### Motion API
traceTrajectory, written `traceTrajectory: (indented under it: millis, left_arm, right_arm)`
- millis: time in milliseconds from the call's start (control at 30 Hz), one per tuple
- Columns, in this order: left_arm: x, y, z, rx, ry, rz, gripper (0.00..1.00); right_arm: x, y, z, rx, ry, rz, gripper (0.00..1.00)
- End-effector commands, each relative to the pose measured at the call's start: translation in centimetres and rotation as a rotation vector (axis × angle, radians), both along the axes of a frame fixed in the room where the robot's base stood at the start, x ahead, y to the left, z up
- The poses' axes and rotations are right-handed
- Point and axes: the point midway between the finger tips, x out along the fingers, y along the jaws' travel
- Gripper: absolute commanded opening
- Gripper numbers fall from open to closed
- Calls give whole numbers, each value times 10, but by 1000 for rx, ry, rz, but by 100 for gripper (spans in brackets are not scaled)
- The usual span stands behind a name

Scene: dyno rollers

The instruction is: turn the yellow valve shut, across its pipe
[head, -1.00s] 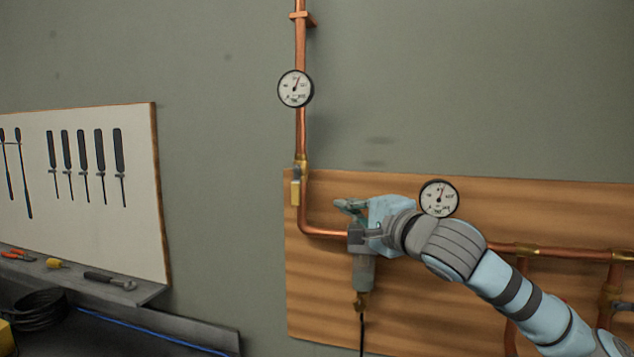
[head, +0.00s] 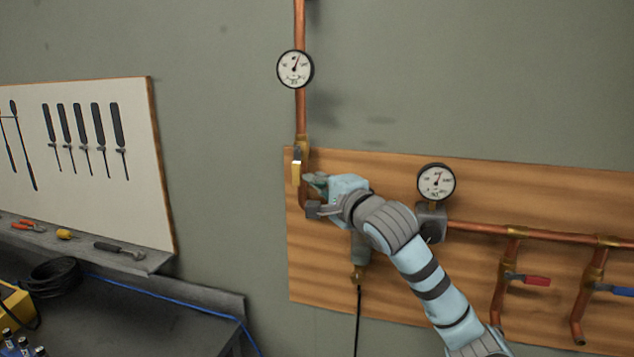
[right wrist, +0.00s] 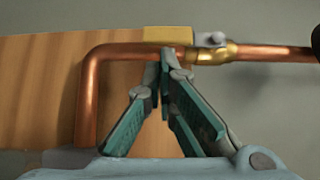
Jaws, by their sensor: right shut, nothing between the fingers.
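The yellow valve handle (head: 296,172) hangs down along the vertical copper pipe, left of it, below its brass body (head: 301,146). In the right wrist view the handle (right wrist: 170,35) lies parallel to the pipe (right wrist: 120,52), and the brass body (right wrist: 212,54) is at its right end. My right gripper (head: 309,178) is shut and empty, just right of the handle. In the right wrist view its fingertips (right wrist: 166,58) are together in front of the pipe, close to the handle's edge. I cannot tell whether they touch it. My left gripper is not in view.
Gauges sit on the upper pipe (head: 295,69) and on the board (head: 436,182). A red-handled valve (head: 528,279) and a blue-handled valve (head: 615,290) are at lower right. A tool panel (head: 85,165) and a dark bench (head: 150,310) stand at left.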

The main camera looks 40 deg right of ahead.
Motion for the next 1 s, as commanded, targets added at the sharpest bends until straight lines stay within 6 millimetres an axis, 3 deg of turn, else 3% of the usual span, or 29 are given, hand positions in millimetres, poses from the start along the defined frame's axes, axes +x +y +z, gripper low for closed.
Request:
traceTrajectory:
  millis: [1000]
  left_arm:
    - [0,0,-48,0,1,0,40]
  right_arm:
    - [9,6,-11,102,-145,1,0]
